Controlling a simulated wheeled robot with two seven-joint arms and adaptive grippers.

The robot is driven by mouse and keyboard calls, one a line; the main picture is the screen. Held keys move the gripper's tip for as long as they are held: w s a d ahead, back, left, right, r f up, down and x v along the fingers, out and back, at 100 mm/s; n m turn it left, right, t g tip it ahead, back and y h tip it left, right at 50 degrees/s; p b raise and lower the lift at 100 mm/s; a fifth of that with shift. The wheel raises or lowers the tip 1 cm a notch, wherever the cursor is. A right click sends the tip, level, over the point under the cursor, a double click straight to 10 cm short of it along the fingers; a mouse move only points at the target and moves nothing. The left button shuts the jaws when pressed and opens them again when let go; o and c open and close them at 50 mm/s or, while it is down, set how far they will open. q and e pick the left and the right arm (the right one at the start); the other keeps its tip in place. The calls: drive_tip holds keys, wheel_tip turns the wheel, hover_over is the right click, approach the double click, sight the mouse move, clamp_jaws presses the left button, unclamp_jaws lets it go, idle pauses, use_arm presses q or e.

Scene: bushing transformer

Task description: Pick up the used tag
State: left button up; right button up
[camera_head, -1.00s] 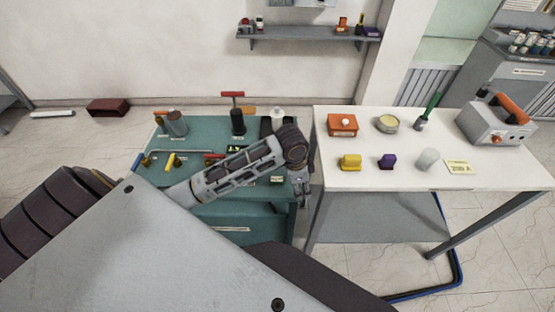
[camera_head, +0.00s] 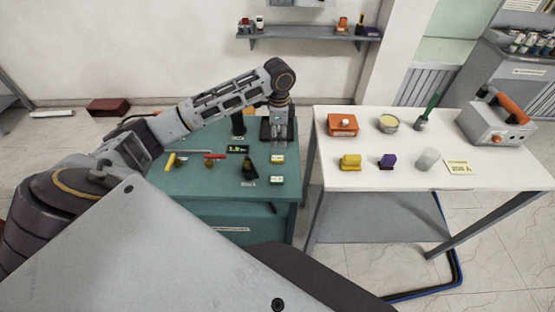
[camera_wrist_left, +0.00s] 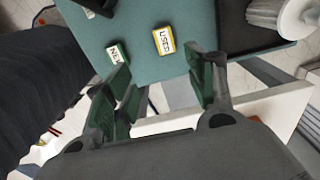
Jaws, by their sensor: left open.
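The used tag (camera_wrist_left: 164,41) is a small block with a yellow border and the word USED. It lies on the teal cabinet top (camera_wrist_left: 185,15), and in the head view it is the farther of two small tags (camera_head: 278,159). My left gripper (camera_head: 277,144) points down over the cabinet's right side, near this tag. In the left wrist view my left gripper (camera_wrist_left: 158,65) is open and empty, and the used tag shows beyond the gap between its fingers. My right gripper is not in view.
A similar green-edged tag (camera_wrist_left: 115,53) marked NEW lies close beside the used tag; it is the nearer one (camera_head: 276,180) in the head view. A black tray (camera_head: 265,130) is behind. The white table (camera_head: 400,175) with several items stands to the right.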

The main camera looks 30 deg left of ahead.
use_arm(q)
drive_tip(key=shift+w+a+r, duration=0.2)
drive_tip(key=shift+a+r, duration=0.55)
drive_tip(key=shift+a, duration=0.1)
drive_tip(key=shift+f, duration=0.15)
hover_over(276, 158)
drive_tip(key=shift+f, duration=4.15)
drive_tip(key=shift+f, duration=0.15)
drive_tip(key=shift+f+p, duration=0.65)
drive_tip(key=shift+f, duration=1.8)
drive_tip(key=c, duration=0.9)
